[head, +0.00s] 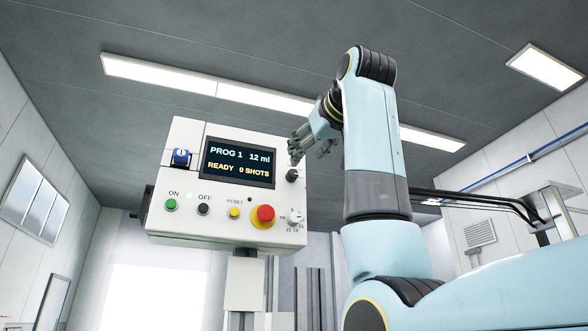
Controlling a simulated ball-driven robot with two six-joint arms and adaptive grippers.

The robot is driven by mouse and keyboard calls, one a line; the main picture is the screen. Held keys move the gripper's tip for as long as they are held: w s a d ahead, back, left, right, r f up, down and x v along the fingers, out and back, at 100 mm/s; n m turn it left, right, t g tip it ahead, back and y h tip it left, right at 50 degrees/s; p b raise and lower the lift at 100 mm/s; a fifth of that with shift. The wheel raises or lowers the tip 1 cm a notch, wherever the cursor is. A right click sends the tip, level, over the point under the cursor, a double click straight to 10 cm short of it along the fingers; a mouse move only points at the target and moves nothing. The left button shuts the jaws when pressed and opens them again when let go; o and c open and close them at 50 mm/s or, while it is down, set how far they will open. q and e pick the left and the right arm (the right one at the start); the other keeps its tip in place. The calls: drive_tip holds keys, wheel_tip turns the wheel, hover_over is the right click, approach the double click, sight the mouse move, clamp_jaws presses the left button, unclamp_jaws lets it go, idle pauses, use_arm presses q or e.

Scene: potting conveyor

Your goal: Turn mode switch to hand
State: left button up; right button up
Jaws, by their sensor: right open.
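The white control box (160,222) stands on a post, with a screen (238,163) reading "PROG 1 12 ml, READY 0 SHOTS". A dark knob (292,175) sits on its face to the right of the screen; it may be the mode switch, but its labels and pointing direction are not readable. My right gripper (294,158) is open, just above this dark knob, fingers pointing down-left towards the panel. I cannot tell whether it touches the box. A white dial (295,216) with small numbers is lower right on the panel. My left gripper is not in view.
Along the lower panel are a green ON button (171,204), a black OFF button (204,209), a yellow RESET button (234,212) and a red mushroom button (263,216). A blue part (181,157) sits left of the screen. A metal structure (546,208) stands at right.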

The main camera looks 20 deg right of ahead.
sight(294, 175)
drive_tip(key=w+p, duration=0.1)
drive_tip(key=w, duration=0.3)
drive_tip(key=shift+w+p, duration=0.2)
drive_tip(key=shift+p, duration=0.15)
drive_tip(key=shift+w+f+p, duration=0.1)
drive_tip(key=shift+w+p, duration=0.3)
drive_tip(key=shift+w, duration=0.75)
drive_tip(key=shift+w+p, duration=0.55)
drive_tip(key=shift+w, duration=0.6)
drive_tip(key=shift+w+f, duration=0.15)
drive_tip(key=shift+c, duration=1.5)
drive_tip(key=c, duration=0.7)
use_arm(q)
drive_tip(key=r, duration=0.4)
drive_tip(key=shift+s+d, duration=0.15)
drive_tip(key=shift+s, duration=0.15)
